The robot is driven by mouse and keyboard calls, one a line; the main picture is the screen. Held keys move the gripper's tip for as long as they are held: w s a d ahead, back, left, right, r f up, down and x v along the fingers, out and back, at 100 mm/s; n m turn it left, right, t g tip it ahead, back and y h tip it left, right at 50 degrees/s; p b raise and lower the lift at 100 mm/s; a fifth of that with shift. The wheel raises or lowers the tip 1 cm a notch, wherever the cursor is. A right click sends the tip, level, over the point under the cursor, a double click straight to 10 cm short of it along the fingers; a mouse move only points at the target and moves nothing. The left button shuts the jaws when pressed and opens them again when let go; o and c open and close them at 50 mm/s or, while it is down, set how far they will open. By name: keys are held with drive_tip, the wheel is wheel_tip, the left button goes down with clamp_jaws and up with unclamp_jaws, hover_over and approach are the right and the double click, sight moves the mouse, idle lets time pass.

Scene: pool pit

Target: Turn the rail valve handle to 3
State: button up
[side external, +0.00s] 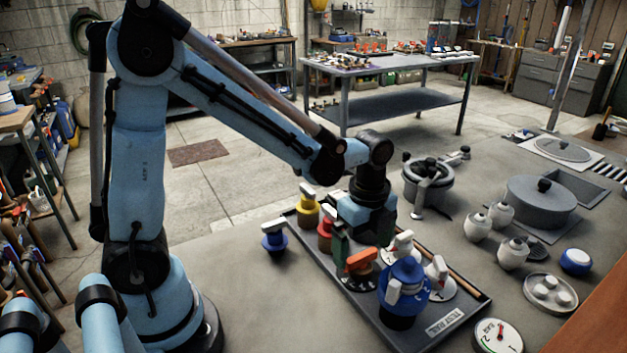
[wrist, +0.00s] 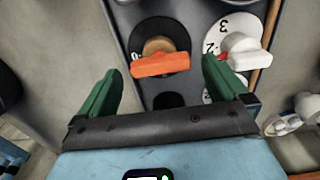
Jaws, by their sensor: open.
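In the wrist view an orange bar handle (wrist: 160,65) sits on a black round dial (wrist: 158,28), with a small white mark by its left end. It lies crosswise between the green fingers of my gripper (wrist: 160,68), which is open; they appear apart from it. To its right is a white dial (wrist: 218,40) with a 2 and a 3, bearing a white and red handle (wrist: 247,55). In the side view my gripper (side external: 352,246) is over the labelled rail tray (side external: 466,308), close to the orange handle (side external: 361,261). The pictures do not show which handle is the rail valve's.
A blue valve with a white handle (side external: 404,270) stands near the front of the tray. Red (side external: 325,234) and yellow (side external: 307,212) valves stand behind my gripper. A loose blue valve (side external: 274,240) is left of the tray. A gauge (side external: 497,335) and pale jars (side external: 513,253) are at right.

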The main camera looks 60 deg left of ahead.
drive_tip(key=shift+f, duration=0.7)
drive_tip(key=c, duration=1)
